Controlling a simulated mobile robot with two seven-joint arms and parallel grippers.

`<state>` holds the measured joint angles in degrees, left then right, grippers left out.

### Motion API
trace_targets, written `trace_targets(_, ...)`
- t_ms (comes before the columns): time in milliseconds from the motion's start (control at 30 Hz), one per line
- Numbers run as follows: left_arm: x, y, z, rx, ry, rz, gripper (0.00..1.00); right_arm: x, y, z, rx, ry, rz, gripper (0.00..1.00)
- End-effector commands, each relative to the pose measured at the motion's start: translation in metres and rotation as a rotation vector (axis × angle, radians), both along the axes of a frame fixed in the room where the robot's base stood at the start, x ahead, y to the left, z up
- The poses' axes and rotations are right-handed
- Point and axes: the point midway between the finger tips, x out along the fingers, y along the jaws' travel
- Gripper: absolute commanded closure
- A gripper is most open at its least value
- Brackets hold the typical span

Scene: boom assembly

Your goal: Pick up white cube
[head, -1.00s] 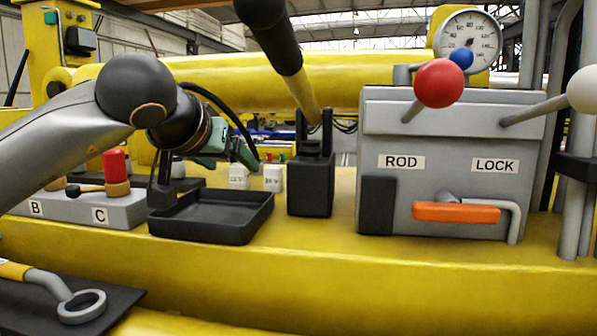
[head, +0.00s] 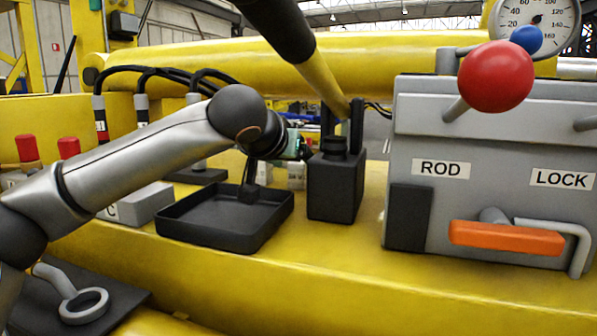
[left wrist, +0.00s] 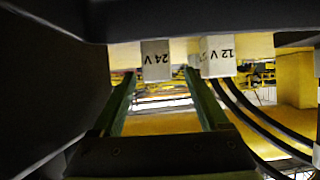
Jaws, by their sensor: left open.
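Two white cubes show in the left wrist view, upside down: one marked 24 V (left wrist: 156,62) and one marked 12 V (left wrist: 218,57). In the head view, a white cube (head: 297,176) stands on the yellow deck behind the black tray, partly hidden by my left arm; the other is mostly hidden. My left gripper (head: 299,150) is open, just above and in front of the cubes. In the left wrist view its green fingers (left wrist: 160,76) are apart, with the 24 V cube lined up between their tips; contact cannot be told. My right gripper is not in view.
A black tray (head: 225,215) lies below my left wrist. A grey panel with a red knob (head: 496,76) and an orange handle (head: 505,238) fills the right.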

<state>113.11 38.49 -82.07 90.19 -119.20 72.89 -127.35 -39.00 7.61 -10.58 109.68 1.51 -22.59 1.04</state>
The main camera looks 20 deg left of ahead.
Motion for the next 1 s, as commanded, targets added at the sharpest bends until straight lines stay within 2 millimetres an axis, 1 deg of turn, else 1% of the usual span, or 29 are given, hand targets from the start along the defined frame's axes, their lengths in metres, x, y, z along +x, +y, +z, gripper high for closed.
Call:
trace_targets(200,0.028,-0.004,-0.008,0.001,0.004,0.000,0.22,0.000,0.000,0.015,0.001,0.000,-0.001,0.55)
trace_targets(333,0.042,-0.004,-0.017,0.001,0.001,0.000,0.22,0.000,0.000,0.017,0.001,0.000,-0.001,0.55)
trace_targets(433,0.046,-0.004,-0.020,0.001,0.000,0.000,0.22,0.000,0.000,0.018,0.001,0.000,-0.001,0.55)
trace_targets(633,0.047,-0.004,-0.021,0.000,-0.001,-0.001,0.22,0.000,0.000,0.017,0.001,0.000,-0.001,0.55)
trace_targets(1000,0.046,-0.004,-0.020,0.000,-0.001,-0.001,0.64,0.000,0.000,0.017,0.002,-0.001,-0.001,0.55)
